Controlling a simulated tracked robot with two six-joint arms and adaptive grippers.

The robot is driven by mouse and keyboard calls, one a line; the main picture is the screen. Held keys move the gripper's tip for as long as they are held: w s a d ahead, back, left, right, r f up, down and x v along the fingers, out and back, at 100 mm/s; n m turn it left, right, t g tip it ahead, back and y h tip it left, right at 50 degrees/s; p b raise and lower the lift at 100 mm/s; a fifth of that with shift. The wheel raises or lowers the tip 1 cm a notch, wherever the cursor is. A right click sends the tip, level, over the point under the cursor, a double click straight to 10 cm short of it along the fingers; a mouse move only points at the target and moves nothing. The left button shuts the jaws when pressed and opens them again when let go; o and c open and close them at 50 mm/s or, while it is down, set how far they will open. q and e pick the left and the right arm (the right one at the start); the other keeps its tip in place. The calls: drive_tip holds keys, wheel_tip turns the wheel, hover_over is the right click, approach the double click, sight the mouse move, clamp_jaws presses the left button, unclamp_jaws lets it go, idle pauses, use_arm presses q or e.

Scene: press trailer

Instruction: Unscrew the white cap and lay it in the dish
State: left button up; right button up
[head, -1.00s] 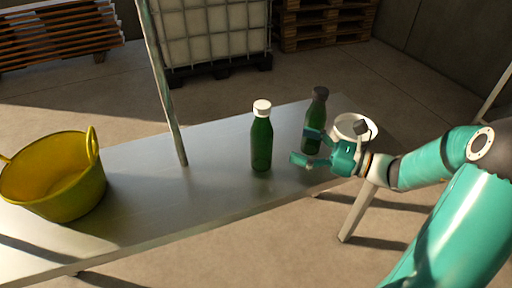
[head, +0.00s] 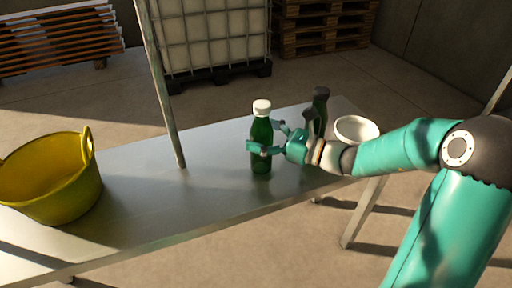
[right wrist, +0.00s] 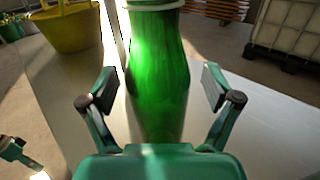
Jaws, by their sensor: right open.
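A green bottle with a white cap (head: 261,107) stands upright on the metal table (head: 210,190). Its green body (right wrist: 160,75) fills the middle of the right wrist view, where the cap is out of frame. My right gripper (head: 265,138) is open, with one finger on each side of the bottle body, below the cap. In the right wrist view gaps show between the pads and the glass. A white dish (head: 357,127) sits at the table's right end, partly behind my right arm. My left gripper is not in the head view.
A second green bottle with a dark cap (head: 320,93) stands close behind my right gripper, partly hidden. A yellow tub (head: 60,190) is on the left of the table. A thin post (head: 165,90) rises by the table's back edge. The middle of the table is clear.

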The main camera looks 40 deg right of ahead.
drive_tip(key=c, duration=1.5)
drive_tip(key=shift+r, duration=0.1)
wheel_tip(320, 180, up, 20)
drive_tip(key=p, duration=0.7)
drive_tip(key=shift+p, duration=0.3)
drive_tip(key=o, duration=0.6)
drive_tip(key=c, duration=0.7)
clamp_jaws()
